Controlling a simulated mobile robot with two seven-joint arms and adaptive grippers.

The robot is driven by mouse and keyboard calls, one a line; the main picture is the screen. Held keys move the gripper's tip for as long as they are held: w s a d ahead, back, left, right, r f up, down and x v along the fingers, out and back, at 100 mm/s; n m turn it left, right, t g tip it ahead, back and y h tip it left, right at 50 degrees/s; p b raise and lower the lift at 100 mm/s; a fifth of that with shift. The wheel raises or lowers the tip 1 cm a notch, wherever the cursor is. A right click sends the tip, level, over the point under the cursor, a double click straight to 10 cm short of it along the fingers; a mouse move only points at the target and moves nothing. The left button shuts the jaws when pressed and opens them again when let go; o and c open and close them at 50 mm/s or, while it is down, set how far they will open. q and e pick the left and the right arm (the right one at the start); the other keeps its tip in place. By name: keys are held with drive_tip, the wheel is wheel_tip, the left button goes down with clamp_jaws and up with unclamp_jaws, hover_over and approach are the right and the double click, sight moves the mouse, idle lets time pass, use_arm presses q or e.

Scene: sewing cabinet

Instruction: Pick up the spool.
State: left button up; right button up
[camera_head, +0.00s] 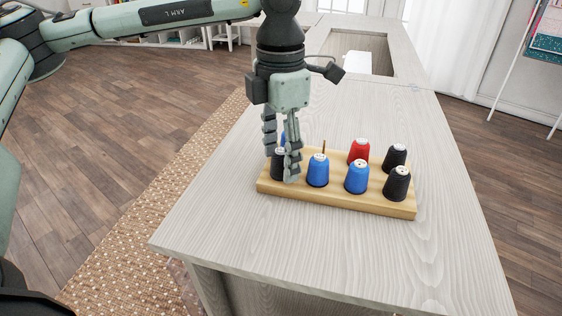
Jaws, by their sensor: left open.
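Several thread spools stand upright on a wooden rack on the cabinet top. The rack (340,199) holds a blue spool (318,171) and another blue spool (357,177) in the front row, with a black spool (397,184) at the right. A red spool (359,151) and a black spool (396,156) stand in the back row. My left gripper (284,168) points down at the rack's left end, open, its fingers around or in front of a black spool (276,165) that is largely hidden. A bit of blue shows behind the fingers. Contact cannot be told. My right gripper is not in view.
A bare wooden peg (323,147) stands in the back row. The pale cabinet top (240,225) is clear around the rack. A rectangular opening (362,50) with a white object lies at the far end. A woven rug (125,245) lies left of the cabinet.

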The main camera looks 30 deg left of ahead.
sight(277, 151)
use_arm(q)
drive_tip(key=shift+c, duration=0.6)
drive_tip(key=c, duration=0.8)
drive_tip(key=shift+c, duration=0.2)
drive_tip(key=shift+w+r, duration=0.1)
drive_tip(key=shift+r, duration=0.4)
drive_tip(key=r, duration=0.3)
drive_tip(key=shift+s+a+r, duration=0.2)
drive_tip(key=shift+s, duration=0.1)
drive_tip(key=s+a+r, duration=0.6)
drive_tip(key=s+a, duration=0.1)
drive_tip(key=s, duration=0.1)
drive_tip(key=shift+s+r, duration=0.2)
drive_tip(key=shift+r, duration=0.05)
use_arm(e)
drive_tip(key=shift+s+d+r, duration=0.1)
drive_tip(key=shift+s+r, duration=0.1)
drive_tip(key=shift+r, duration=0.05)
